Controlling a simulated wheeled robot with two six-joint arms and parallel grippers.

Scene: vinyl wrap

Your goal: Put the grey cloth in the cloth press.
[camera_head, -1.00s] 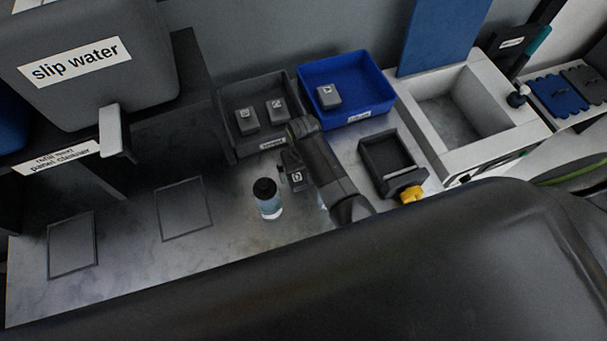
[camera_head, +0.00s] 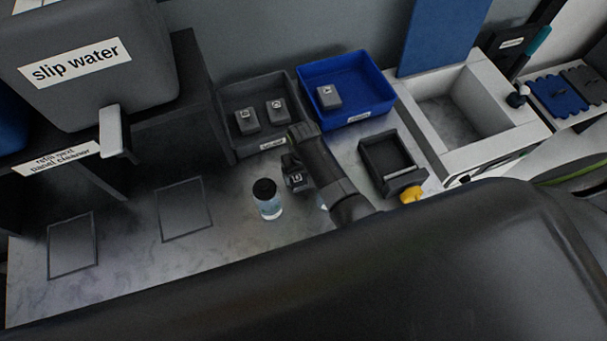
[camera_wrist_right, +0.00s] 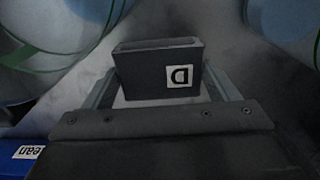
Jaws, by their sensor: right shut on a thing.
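My right gripper (camera_head: 293,172) is shut on a dark grey, block-like piece with a white label (camera_head: 297,179), which I take to be the grey cloth. A dark open box with a yellow knob (camera_head: 411,194), perhaps the cloth press (camera_head: 363,168), stands to the right of my right arm. My left gripper is out of view.
A grey bin (camera_head: 228,128) holds two similar labelled blocks. A blue bin (camera_head: 350,60) holds one. A bottle with a black cap (camera_head: 268,203) stands left of the gripper. A sink (camera_head: 485,155) is at right. Bench room is free at left, around two outlined rectangles (camera_head: 185,209).

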